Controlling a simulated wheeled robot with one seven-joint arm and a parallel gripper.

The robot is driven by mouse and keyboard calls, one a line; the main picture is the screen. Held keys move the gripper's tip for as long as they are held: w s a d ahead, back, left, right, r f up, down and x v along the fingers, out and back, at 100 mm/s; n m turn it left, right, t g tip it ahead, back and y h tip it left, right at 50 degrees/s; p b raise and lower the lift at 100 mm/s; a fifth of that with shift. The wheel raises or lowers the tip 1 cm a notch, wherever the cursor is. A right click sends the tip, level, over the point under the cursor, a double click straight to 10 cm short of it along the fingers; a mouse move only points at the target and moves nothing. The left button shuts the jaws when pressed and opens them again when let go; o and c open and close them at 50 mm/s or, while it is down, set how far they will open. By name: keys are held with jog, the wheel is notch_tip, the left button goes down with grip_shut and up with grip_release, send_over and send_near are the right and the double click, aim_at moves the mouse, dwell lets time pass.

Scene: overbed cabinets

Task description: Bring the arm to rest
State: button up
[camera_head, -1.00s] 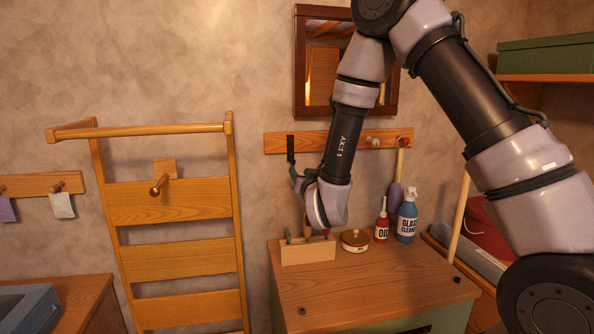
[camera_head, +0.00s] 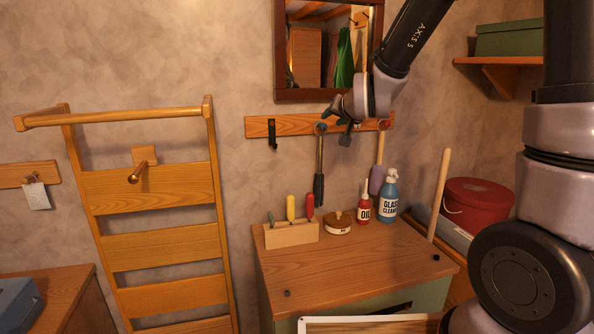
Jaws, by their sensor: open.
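My gripper (camera_head: 339,118) is at the end of my grey and black arm, in front of the wooden peg rail under the mirror. It appears open and empty, with its fingers pointing down and left. A dark-handled tool (camera_head: 319,165) with a ring-shaped top hangs upright on the rail (camera_head: 258,128), just left of my gripper. I see a gap between the tool's handle and the fingers. My upper arm links fill the right side of the view.
A cabinet top (camera_head: 330,262) below holds a tool block (camera_head: 290,236), a round tin (camera_head: 338,223), an oil bottle (camera_head: 364,205) and a glass cleaner bottle (camera_head: 389,196). A mirror (camera_head: 325,50) hangs above. A wooden rack (camera_head: 150,190) leans left. A red tub (camera_head: 475,205) stands right.

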jog(key=s+d+r+g, duration=0.2)
jog(key=s+d, duration=0.3)
jog(key=s, duration=0.3)
jog(key=s+d+r+m+g, duration=0.1)
jog(key=s+d+r+g, duration=0.1)
jog(key=s+d, duration=0.3)
jog(key=s+d+r+g, duration=0.2)
jog(key=s+d, duration=0.3)
jog(key=s, duration=0.8)
jog(key=shift+s+m+h, duration=0.25)
jog(key=shift+m+h, duration=0.05)
jog(key=shift+h, duration=0.1)
